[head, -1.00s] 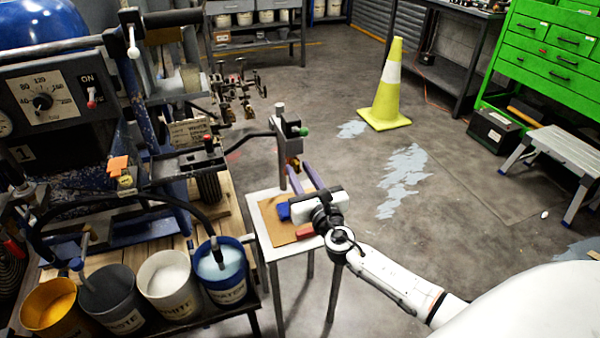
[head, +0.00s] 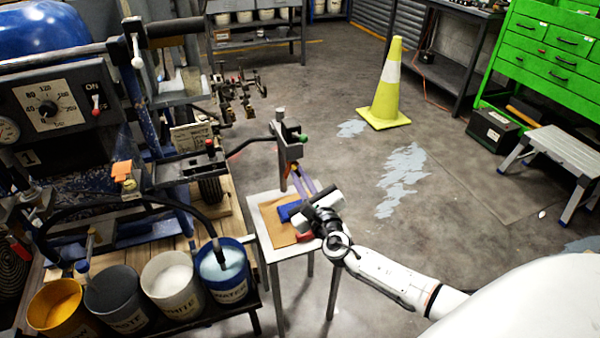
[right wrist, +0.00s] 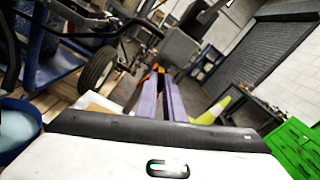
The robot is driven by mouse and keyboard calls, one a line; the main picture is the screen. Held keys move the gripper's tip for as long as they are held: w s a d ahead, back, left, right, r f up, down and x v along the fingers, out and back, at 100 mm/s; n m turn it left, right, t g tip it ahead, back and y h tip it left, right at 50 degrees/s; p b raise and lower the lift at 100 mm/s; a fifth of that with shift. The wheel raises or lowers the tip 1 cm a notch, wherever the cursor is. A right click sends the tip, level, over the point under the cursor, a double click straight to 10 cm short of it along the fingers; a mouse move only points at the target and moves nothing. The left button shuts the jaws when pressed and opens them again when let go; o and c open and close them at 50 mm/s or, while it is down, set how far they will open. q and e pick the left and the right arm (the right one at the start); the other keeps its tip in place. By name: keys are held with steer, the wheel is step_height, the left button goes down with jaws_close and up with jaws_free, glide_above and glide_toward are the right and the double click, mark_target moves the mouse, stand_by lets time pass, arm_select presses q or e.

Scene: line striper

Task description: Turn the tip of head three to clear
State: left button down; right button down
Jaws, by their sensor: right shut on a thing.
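A grey spray head (head: 289,147) with a green knob (head: 303,138) is mounted on a post above a small metal stand (head: 262,232). In the head view I cannot read a number on it. My right gripper (head: 296,171) has long purple fingers that reach up to the underside of this head. The fingers are shut on a small orange tip, which shows between their ends in the right wrist view (right wrist: 157,68). The wrist is rolled, its white body tilted. The fingers largely hide the tip, so its exact angle cannot be told. My left gripper is not in view.
The blue striping machine (head: 60,55) stands at the left, with several paint buckets (head: 172,284) in front. A blue block (head: 288,211) and a brown sheet (head: 281,233) lie on the stand. A yellow cone (head: 388,95) stands behind on open floor.

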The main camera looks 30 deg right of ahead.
steer(key=n+p, duration=0.2)
steer(key=n, duration=0.1)
steer(key=shift+r, duration=0.15)
steer(key=shift+n, duration=0.6)
steer(key=shift+n+p, duration=0.65)
steer(key=shift+n, duration=0.05)
steer(key=n+p, duration=0.1)
steer(key=n, duration=0.2)
steer(key=shift+p, duration=0.35)
steer(key=n, duration=0.3)
steer(key=shift+n, duration=0.8)
